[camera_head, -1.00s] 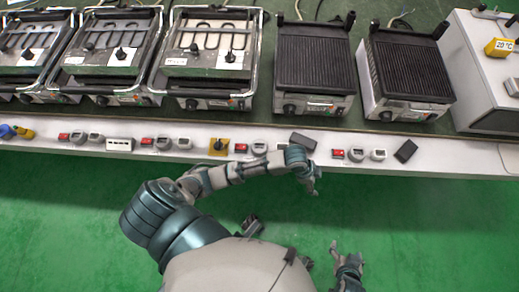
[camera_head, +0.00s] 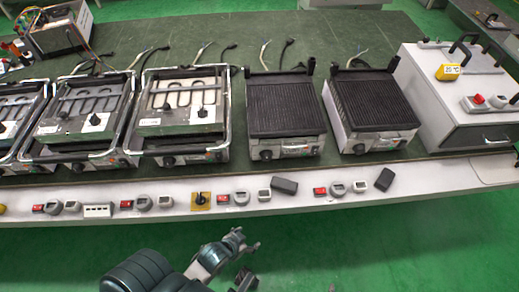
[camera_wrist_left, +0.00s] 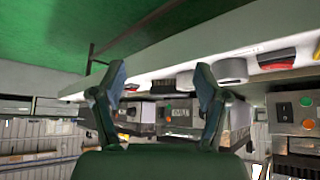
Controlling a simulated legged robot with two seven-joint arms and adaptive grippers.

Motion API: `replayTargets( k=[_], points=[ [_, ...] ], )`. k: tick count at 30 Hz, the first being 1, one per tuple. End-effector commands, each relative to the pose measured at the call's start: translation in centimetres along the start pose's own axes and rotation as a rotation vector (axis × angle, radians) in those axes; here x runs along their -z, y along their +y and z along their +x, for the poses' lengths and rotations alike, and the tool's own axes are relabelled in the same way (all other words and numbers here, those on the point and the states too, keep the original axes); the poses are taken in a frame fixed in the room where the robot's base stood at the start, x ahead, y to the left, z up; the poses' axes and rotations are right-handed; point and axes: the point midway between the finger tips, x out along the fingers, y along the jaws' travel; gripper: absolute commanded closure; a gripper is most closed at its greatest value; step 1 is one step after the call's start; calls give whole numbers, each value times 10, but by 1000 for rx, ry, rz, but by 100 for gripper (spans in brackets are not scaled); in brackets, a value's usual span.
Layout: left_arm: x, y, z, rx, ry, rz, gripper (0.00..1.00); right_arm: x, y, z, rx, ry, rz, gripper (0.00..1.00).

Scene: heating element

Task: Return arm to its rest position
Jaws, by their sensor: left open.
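My left arm comes in at the bottom of the head view. Its gripper (camera_head: 250,242) is over the green floor, just in front of the bench's white front ledge (camera_head: 330,203) and apart from it. The gripper is open and empty. In the left wrist view its two fingers (camera_wrist_left: 160,88) stand wide apart with nothing between them. The ledge with its switches and knobs shows beyond the fingertips. My right gripper does not show in the head view.
Heating units with exposed coils (camera_head: 180,103) and two ribbed black grills (camera_head: 285,105) stand on the bench. Red switches (camera_head: 320,191) and grey knobs line the ledge. The green floor (camera_head: 400,255) before it is clear.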

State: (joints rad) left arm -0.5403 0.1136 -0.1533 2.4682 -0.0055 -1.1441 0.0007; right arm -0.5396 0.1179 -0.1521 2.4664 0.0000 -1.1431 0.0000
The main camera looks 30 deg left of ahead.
Motion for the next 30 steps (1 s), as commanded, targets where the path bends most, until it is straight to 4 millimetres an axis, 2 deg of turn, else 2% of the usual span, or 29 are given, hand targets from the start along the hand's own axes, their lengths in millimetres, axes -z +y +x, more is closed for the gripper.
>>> replayTargets(
  k=[7, 11, 14, 18, 21, 24, 27, 30],
  points=[
    [-3, -1, 4, -1, -11, 1, 26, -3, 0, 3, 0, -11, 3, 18],
    [-22, -2, 25, 2, -75, 3, 26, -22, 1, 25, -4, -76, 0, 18],
    [-57, -3, 52, 5, -168, 5, 26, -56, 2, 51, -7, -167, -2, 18],
    [-121, -5, 81, 9, -310, 7, 26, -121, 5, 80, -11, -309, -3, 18],
    [-166, -7, 90, 11, -396, 7, 26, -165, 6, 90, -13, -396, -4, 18],
    [-200, -8, 93, 12, -459, 8, 26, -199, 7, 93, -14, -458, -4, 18],
    [-219, -8, 94, 12, -491, 8, 26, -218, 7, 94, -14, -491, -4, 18],
    [-223, -8, 95, 12, -498, 8, 26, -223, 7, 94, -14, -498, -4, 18]
  ],
)
